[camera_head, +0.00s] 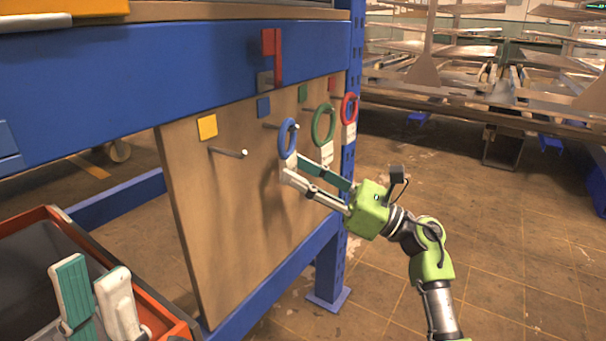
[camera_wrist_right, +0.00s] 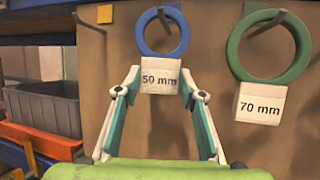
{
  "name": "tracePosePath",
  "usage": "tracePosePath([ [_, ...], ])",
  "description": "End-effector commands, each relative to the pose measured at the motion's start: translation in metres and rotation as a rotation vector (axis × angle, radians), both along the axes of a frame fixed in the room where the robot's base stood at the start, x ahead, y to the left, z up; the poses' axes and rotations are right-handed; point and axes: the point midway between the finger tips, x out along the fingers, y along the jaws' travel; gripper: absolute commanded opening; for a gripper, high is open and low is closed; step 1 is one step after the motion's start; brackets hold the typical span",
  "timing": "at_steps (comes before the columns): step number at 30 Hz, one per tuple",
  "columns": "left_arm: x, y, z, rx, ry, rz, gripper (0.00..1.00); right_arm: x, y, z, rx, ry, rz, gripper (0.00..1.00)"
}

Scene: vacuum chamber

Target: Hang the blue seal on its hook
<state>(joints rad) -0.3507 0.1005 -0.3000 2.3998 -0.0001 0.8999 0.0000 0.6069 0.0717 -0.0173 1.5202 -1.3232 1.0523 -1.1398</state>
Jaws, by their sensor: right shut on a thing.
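The blue seal (camera_head: 287,137), a ring with a white tag marked "50 mm" (camera_wrist_right: 160,79), is at the board below the blue square. My right gripper (camera_head: 287,172) is shut on its tag, one finger on each side in the wrist view. The blue seal's hook (camera_wrist_right: 164,20) shows within the ring's upper opening and crosses its top edge, so the ring appears to be around it. Whether the ring rests on the hook is unclear. My left gripper (camera_head: 92,284) is at lower left, fingers apart and empty.
The green seal (camera_head: 323,125) and red seal (camera_head: 349,109) hang on hooks to the right, the green one close by. The hook (camera_head: 230,152) under the yellow square (camera_head: 207,127) is empty. A grey bin with an orange rim (camera_head: 50,213) stands at lower left.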

Motion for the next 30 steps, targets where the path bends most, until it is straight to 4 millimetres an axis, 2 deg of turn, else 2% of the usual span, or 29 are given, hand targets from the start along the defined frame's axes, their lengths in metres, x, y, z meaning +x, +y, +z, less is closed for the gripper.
tracePosePath([
  [12,0.000,0.000,0.000,0.000,0.000,0.000,0.25,0.000,0.000,0.000,0.001,0.000,0.000,0.16],
  [13,0.000,0.000,0.000,0.000,0.000,0.000,0.25,0.000,0.000,0.000,0.001,0.000,0.000,0.45],
  [15,0.000,0.000,0.000,0.000,0.000,0.000,0.25,0.000,0.000,0.000,0.001,0.000,0.000,0.56],
  [25,0.000,0.001,0.002,-0.002,-0.006,0.002,0.25,0.000,-0.001,-0.001,0.000,0.000,-0.001,0.56],
  [30,0.000,0.001,0.001,-0.002,-0.004,0.001,0.25,-0.005,-0.017,-0.008,-0.002,0.003,-0.004,0.56],
])
